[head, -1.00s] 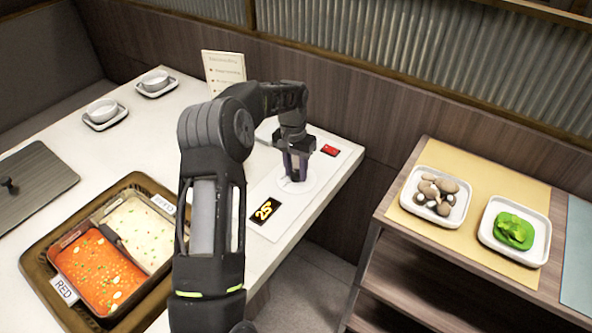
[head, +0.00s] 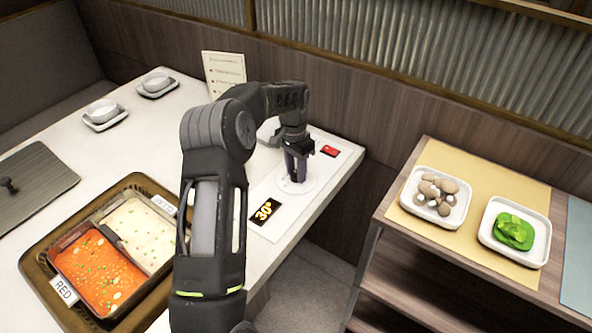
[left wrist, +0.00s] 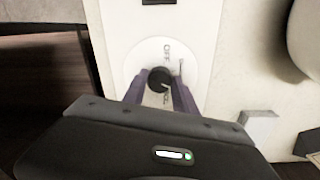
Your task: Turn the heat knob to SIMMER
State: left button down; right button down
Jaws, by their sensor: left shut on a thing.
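The heat knob (left wrist: 159,80) is a small black round knob on a white round dial on the control panel (head: 268,232). In the left wrist view "OFF" reads above it and other lettering, too blurred to read, sits near its lower side. My left gripper (head: 296,180) points down over the dial. In the left wrist view its purple fingers (left wrist: 159,90) are on both sides of the knob and shut on it. A black display (head: 264,211) on the panel reads about 30 in yellow. My right gripper does not show.
A divided pot (head: 37,270) holds red and white broth, left of my arm. White bowls (head: 103,108) stand at the back left. A side shelf (head: 440,250) bears plates of mushrooms (head: 437,193) and greens (head: 513,231).

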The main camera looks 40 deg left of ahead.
aim_at(295, 173)
pick_arm(q)
jog(key=c, duration=1)
grip_release()
jog(key=shift+r, duration=0.15)
jog(key=r, duration=0.7)
jog(key=shift+a+r, duration=0.2)
jog(key=shift+r, duration=0.1)
jog(key=shift+f, duration=0.1)
